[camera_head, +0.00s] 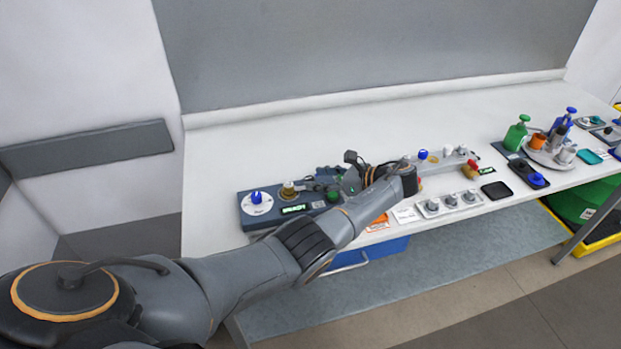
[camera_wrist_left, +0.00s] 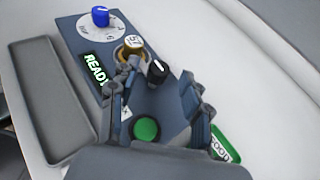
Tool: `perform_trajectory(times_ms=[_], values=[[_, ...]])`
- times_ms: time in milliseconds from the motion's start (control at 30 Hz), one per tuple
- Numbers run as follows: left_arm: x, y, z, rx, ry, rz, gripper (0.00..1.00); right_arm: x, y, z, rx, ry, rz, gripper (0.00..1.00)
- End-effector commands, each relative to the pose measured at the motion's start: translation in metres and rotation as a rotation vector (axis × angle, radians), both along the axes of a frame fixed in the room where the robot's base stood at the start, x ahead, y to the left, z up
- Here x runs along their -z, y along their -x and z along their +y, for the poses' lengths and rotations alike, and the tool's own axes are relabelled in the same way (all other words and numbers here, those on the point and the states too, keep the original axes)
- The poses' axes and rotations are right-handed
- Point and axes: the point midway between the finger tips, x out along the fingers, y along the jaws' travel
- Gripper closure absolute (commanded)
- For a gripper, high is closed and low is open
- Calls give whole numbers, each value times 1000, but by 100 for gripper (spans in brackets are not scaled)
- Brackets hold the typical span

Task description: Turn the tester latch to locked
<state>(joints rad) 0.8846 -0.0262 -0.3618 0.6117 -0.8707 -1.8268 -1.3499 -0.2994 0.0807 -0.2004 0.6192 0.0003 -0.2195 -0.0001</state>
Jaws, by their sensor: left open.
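The tester is a blue-grey panel (camera_head: 261,220) at the left end of the bench; it also shows in the left wrist view (camera_wrist_left: 72,38). It carries a blue knob (camera_wrist_left: 100,16) on a white dial, a brass ring part (camera_wrist_left: 131,46), a lit READY display (camera_wrist_left: 97,67), a black knob (camera_wrist_left: 157,69) and a green button (camera_wrist_left: 146,129). I cannot tell for certain which part is the latch; the black knob has a white pointer mark. My left gripper (camera_wrist_left: 158,84) is open, its fingers on either side of the black knob. Contact is unclear. In the head view the left gripper (camera_head: 318,183) is over the panel.
A grey tray (camera_wrist_left: 48,100) lies beside the tester in the wrist view. A green-edged GOOD label (camera_wrist_left: 222,145) is near the right finger. The bench behind is clear.

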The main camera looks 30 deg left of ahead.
Motion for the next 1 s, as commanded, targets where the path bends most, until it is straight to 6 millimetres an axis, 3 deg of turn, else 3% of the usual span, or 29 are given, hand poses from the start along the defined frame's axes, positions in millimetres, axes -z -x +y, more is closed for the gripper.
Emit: perform_trajectory(times_ms=[200,400,1000], values=[[-19,-5,-45,3,2,0,52,0,0,0,0,-1,0,100],[-29,-7,-70,1,2,-1,52,0,0,1,0,-1,0,100],[-32,-8,-76,0,1,0,52,0,0,1,1,-1,0,100]])
